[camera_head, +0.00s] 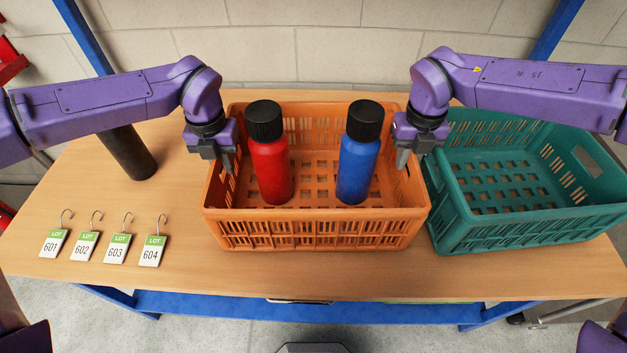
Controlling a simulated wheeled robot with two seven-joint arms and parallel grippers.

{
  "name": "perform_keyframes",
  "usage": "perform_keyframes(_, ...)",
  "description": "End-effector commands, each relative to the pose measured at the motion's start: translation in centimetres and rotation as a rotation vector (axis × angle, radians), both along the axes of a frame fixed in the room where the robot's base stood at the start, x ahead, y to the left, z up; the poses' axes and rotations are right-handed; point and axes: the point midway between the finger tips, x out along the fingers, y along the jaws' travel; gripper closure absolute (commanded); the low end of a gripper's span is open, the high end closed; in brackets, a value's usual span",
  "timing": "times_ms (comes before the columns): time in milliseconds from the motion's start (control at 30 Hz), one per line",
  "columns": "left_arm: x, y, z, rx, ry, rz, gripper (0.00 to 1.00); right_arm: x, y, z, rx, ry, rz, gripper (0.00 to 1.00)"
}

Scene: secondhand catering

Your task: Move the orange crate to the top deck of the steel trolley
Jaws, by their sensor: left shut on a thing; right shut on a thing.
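The orange crate (317,236) stands on the wooden table. It holds a red bottle (270,170) and a blue bottle (357,170), both upright with black caps. My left gripper (228,165) is shut on the crate's left side wall. My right gripper (402,162) is shut on the crate's right side wall. The crate appears to rest on the table. I cannot make out a top deck of the steel trolley in this view.
A teal crate (520,230), empty, stands close beside the orange crate on the right. Several lot tags with hooks, such as tag 604 (152,251), lie at the front left of the wooden table (100,190). A dark cylinder (127,153) is behind them.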

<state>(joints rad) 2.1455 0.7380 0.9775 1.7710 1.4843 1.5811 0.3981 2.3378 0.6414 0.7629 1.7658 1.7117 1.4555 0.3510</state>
Motion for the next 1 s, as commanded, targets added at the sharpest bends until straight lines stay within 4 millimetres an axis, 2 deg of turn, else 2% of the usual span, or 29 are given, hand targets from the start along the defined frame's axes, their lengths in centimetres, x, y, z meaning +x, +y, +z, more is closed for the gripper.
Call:
perform_keyframes(833, -0.01, -0.1, 0.01, -0.001, -0.001, -0.003, 1.0, 0.01, 0.12, 0.1, 0.002, -0.001, 0.002, 1.0)
perform_keyframes(1000, 0.04, -0.13, 0.57, -0.002, -0.004, -0.003, 1.0, 0.07, 0.18, 0.66, 0.003, -0.005, 0.002, 1.0)
